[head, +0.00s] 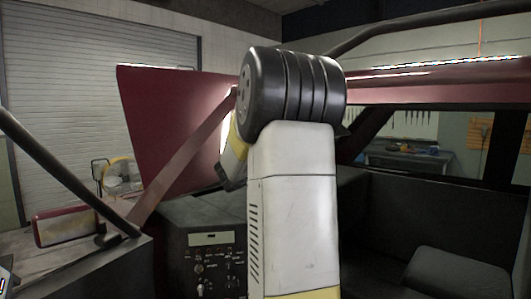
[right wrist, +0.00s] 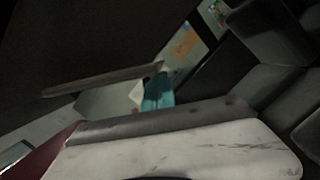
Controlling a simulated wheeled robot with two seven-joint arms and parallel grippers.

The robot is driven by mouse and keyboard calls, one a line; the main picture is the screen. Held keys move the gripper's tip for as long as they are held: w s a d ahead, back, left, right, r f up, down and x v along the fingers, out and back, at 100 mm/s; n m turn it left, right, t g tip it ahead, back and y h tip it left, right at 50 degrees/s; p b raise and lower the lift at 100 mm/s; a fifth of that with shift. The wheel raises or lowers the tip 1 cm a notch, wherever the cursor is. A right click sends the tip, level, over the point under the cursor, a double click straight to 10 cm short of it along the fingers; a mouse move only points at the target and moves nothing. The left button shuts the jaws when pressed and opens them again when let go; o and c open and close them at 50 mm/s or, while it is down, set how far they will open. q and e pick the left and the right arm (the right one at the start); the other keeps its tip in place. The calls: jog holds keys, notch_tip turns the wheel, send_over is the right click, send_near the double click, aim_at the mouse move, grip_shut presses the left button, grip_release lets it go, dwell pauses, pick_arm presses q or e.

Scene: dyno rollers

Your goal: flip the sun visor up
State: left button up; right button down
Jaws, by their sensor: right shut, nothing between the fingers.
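My right arm (head: 292,205) rises through the middle of the head view, with its black ribbed joint high up near the car's roof frame. A yellow and white wrist part (head: 235,155) shows behind its left side; the fingertips there are hidden. I cannot clearly pick out the sun visor in the head view. In the dark right wrist view, a thin pale slab (right wrist: 105,80) is seen nearly edge-on; it may be the visor, but I cannot be sure. A scuffed white surface (right wrist: 190,150) fills the bottom foreground. My right gripper is shut and empty. My left gripper is out of view.
The car's dashboard (head: 205,240) with switches is below left of the arm. A red slanted pillar (head: 190,155) and a red roof rail (head: 440,75) frame the cabin. A dark seat (head: 455,275) is at lower right. A shuttered door stands behind.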

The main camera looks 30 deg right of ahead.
jog(key=s+d+r+n+t, duration=0.1)
jog(key=s+r+n, duration=0.3)
jog(key=r+n, duration=0.4)
jog(key=shift+s+d+r+t, duration=0.15)
jog(key=shift+s+r+t, duration=0.1)
jog(key=shift+r+t, duration=0.4)
